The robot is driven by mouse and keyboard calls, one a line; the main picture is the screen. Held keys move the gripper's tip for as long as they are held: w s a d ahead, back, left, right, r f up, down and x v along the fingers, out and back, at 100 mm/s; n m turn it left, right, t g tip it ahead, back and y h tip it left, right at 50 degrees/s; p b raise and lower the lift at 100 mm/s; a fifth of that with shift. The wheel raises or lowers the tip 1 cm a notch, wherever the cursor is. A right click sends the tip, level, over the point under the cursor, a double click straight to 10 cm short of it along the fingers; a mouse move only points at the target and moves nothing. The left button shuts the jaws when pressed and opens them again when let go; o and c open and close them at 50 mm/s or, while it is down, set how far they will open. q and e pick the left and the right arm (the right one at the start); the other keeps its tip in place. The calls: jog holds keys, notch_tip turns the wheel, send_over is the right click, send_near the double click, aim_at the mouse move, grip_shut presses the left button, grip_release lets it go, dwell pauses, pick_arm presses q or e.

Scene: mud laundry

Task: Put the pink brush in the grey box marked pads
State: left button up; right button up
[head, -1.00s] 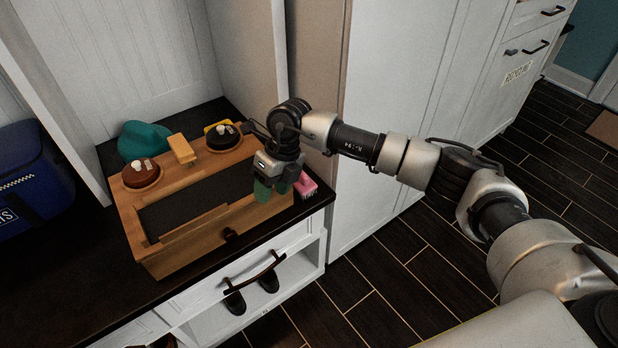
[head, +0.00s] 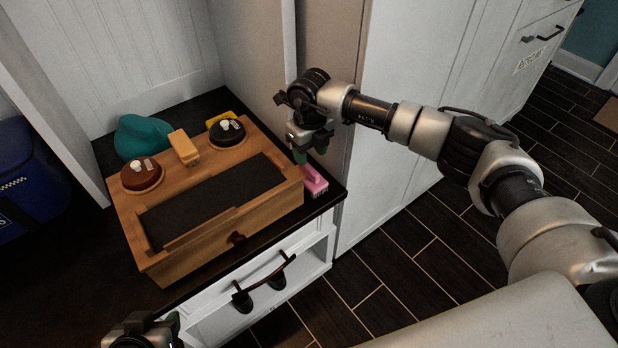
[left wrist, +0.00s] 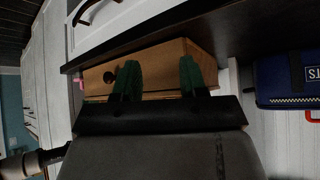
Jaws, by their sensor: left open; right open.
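The pink brush (head: 314,180) lies bristles down on the dark bench top, beside the right end of the wooden shoe-care box. A sliver of pink (left wrist: 82,85) shows in the left wrist view. My right gripper (head: 301,157) is open and points down just above and behind the brush, with nothing between its fingers. My left gripper (head: 150,332) is partly in view at the bottom left, low in front of the bench. In the left wrist view its green fingers (left wrist: 158,78) are apart and empty. I cannot make out a grey box marked pads.
The wooden box (head: 270,209) holds two round tins and a small brush on its back ledge. A teal object (head: 143,137) stands behind it. A blue bag (head: 35,185) sits at the left. A white cabinet side rises close behind my right gripper.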

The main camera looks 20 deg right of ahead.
aim_at(309, 166)
jog(key=shift+f, duration=0.6)
notch_tip(309, 166, down, 4)
jog(key=shift+r+b, duration=0.1)
jog(key=shift+b, duration=0.7)
jog(key=shift+f, duration=0.25)
pick_arm(q)
jog(key=w+d+r+t+h, duration=0.1)
jog(key=w+d+r+t, duration=0.1)
jog(key=w+r+t, duration=0.1)
jog(key=shift+w+r+t, duration=0.35)
jog(key=shift+w+t, duration=0.45)
pick_arm(e)
grip_shut()
